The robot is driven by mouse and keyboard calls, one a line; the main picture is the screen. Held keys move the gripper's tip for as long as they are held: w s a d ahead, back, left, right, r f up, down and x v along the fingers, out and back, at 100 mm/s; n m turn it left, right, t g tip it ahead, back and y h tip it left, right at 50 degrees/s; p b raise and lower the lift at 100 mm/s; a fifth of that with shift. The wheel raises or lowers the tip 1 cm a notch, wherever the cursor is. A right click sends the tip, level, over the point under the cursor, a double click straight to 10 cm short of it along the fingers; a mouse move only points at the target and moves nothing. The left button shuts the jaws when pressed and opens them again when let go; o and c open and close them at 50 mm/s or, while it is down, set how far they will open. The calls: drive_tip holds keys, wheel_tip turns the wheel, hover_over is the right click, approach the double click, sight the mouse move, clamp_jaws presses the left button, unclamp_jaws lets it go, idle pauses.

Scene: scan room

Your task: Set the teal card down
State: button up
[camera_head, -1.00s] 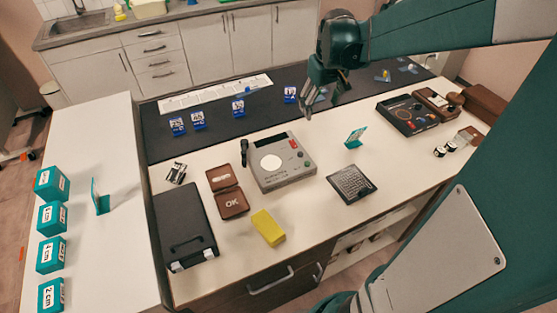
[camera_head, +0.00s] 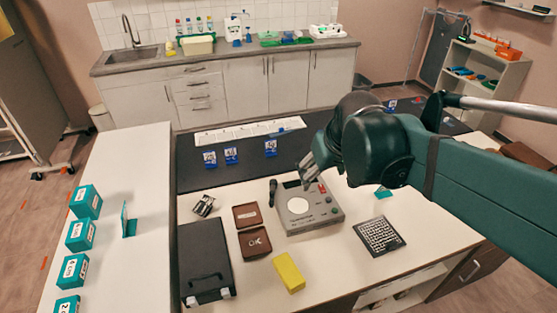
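One small teal card (camera_head: 128,221) stands upright on the white side table at the left, near a row of teal boxes. Another teal piece (camera_head: 383,193) shows on the desk right of the grey device; my arm hides most of it. My gripper (camera_head: 306,172) hangs above the back edge of the grey device (camera_head: 308,210), pointing left and down. I see no card in its fingers, but the fingers overlap and I cannot tell whether they are open or shut.
Teal boxes (camera_head: 80,236) line the left table. Blue cards (camera_head: 231,156) stand on the dark mat (camera_head: 190,178). A black case (camera_head: 205,262), brown OK box (camera_head: 254,242), yellow block (camera_head: 289,272) and keypad (camera_head: 379,237) occupy the desk. Bare desk shows between them.

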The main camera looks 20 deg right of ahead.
drive_tip(key=s+a+f+t, duration=0.1)
drive_tip(key=s+a, duration=0.7)
drive_tip(key=shift+s+f+t+y, duration=0.3)
drive_tip(key=shift+t+y, duration=0.1)
